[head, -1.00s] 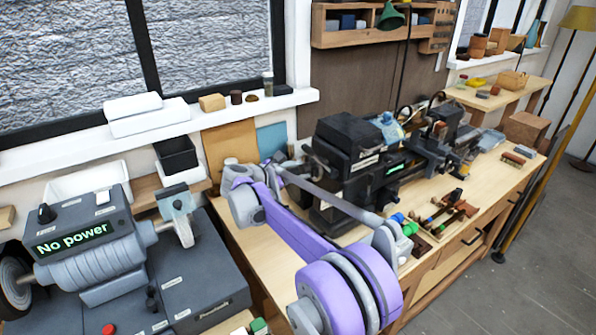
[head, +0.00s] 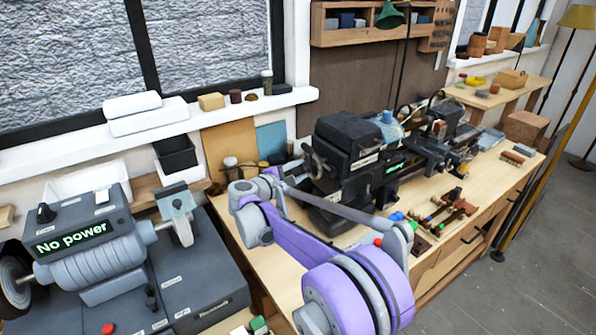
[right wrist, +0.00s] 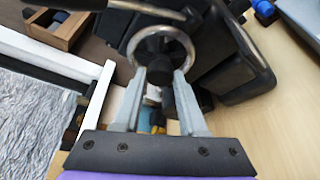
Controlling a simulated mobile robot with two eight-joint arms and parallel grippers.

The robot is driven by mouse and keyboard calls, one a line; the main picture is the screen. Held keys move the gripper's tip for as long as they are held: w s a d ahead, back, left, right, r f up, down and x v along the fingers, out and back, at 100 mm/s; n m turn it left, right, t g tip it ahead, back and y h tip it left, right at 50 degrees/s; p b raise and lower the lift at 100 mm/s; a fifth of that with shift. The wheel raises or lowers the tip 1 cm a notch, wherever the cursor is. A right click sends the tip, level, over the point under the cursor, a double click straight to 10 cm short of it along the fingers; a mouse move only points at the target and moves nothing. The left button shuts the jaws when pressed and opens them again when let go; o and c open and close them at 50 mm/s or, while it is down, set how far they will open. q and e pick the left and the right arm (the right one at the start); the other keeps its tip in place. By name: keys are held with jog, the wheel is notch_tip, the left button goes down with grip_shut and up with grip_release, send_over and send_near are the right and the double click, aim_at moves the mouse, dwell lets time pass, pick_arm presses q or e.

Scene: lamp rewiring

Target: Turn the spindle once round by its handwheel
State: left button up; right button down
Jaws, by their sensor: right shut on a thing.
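The handwheel (head: 316,161) is a metal ring on the left end of the dark lathe headstock (head: 348,135). In the right wrist view the handwheel (right wrist: 190,50) shows as a pale ring with a dark knob (right wrist: 158,70) in front of it. My right gripper (right wrist: 159,82) has its two grey fingers on either side of the dark knob, shut on the handwheel there. In the head view my right gripper (head: 293,168) is at the headstock's left end, partly hidden by my own arm. The spindle itself is hidden inside the headstock. My left gripper is not in view.
A grinder (head: 95,250) with a "No power" display stands at the left. Small tools (head: 448,207) lie on the bench in front of the lathe. A tan board (head: 230,149) and small jars stand behind my wrist. The bench front (head: 440,262) is beside my elbow.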

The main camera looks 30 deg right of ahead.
jog(key=shift+m+t, duration=0.4)
jog(key=shift+m, duration=0.2)
jog(key=shift+f+m+h, duration=0.1)
jog(key=shift+m+h, duration=0.2)
jog(key=shift+m, duration=0.1)
jog(key=shift+c, duration=2.3)
grip_release()
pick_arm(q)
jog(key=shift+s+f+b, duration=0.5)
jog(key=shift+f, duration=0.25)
pick_arm(e)
jog(key=v, duration=1.1)
jog(key=shift+s+f, duration=0.1)
